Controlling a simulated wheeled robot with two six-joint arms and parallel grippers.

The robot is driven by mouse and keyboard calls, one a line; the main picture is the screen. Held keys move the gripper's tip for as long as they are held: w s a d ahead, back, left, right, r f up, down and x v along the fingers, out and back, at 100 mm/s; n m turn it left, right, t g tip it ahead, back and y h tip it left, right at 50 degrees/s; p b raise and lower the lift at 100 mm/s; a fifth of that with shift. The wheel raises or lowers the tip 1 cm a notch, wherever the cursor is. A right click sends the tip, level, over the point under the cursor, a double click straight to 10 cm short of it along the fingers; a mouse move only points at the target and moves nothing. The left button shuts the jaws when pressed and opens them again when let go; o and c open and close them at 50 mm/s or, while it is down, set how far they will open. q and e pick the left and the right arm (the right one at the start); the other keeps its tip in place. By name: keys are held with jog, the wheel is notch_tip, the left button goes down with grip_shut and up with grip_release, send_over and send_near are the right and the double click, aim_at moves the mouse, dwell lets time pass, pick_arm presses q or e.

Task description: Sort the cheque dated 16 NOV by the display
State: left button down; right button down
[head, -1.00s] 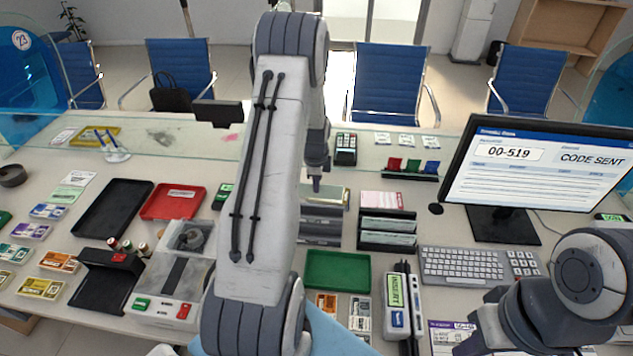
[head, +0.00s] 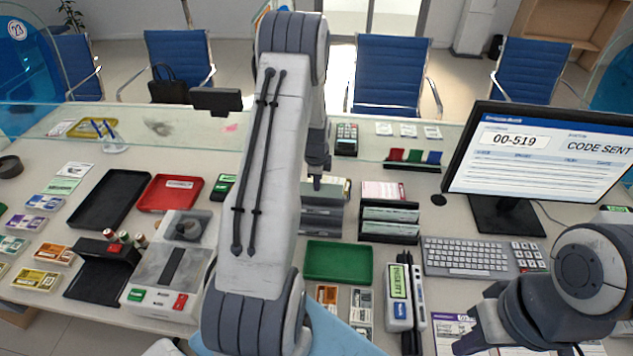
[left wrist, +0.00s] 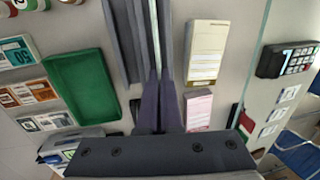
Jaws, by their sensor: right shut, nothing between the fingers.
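My left gripper (head: 317,184) is above the grey slotted rack (head: 322,220), partly hidden by my own arm. In the left wrist view its dark fingers (left wrist: 159,80) are close together. A thin pale strip, which looks like a cheque (left wrist: 156,40) seen edge-on, runs from the fingertips between the rack's dark walls (left wrist: 178,40). Its date cannot be read. The display (head: 545,155) reads "00-519" and "CODE SENT". A black rack (head: 388,240) holding pale slips stands right of the grey one. My right arm is at the lower right; its gripper is out of view.
A green tray (head: 338,262) lies in front of the grey rack. A red tray (head: 171,193) and a black tray (head: 110,199) lie at left. A keyboard (head: 465,255) is before the display. A glass screen (head: 400,135) crosses behind the racks.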

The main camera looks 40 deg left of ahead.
aim_at(317, 195)
pick_arm(q)
jog(key=shift+f+b, duration=1.8)
jog(key=shift+f, duration=0.9)
jog(key=c, duration=1)
grip_release()
jog(key=shift+r+p, duration=2.7)
jog(key=shift+r, duration=0.85)
